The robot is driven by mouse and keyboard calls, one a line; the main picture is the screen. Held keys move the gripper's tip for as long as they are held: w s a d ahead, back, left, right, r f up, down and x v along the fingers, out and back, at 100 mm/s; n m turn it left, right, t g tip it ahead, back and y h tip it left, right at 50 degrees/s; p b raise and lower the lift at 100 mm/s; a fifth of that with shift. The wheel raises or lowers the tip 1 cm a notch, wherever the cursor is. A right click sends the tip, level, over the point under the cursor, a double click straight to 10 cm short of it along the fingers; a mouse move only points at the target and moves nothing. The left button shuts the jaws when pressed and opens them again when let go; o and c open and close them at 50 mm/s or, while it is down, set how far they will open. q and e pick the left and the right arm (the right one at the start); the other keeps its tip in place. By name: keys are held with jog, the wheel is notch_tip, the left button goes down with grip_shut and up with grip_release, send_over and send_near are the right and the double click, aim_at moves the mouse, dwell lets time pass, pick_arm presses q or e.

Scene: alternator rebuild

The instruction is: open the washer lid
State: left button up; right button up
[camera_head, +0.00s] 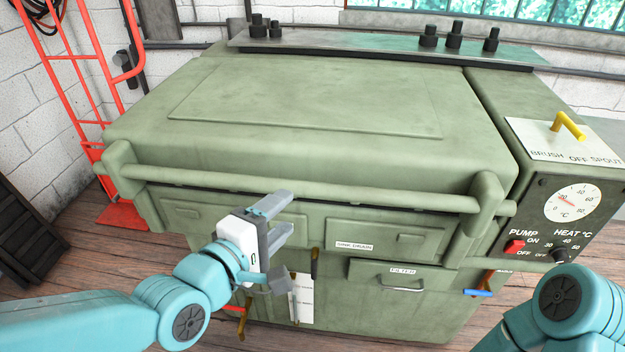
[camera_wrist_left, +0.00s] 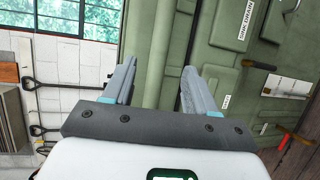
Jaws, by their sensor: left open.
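The washer's green lid (camera_head: 310,100) lies down over the top of the green washer body (camera_head: 330,300) and looks shut. A long green handle bar (camera_head: 330,190) runs along the lid's front edge between two end brackets. My left gripper (camera_head: 284,216) is open and empty, in front of the washer and just below the bar's middle in the head view. The fingers appear apart from the bar. In the left wrist view, the open fingers (camera_wrist_left: 158,72) point toward the washer's green front. My right gripper is out of view; only its arm shows at lower right.
A control panel (camera_head: 568,205) with a gauge and red pump switch stands right of the lid. A yellow handle (camera_head: 568,125) sits above it. A red hand truck (camera_head: 85,110) leans at the left wall. Tools and tags hang on the front below my left gripper.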

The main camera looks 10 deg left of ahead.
aim_at(307, 193)
pick_arm(q)
jog(key=x, duration=1)
jog(key=shift+w+d+f, duration=0.1)
jog(key=shift+w, duration=0.2)
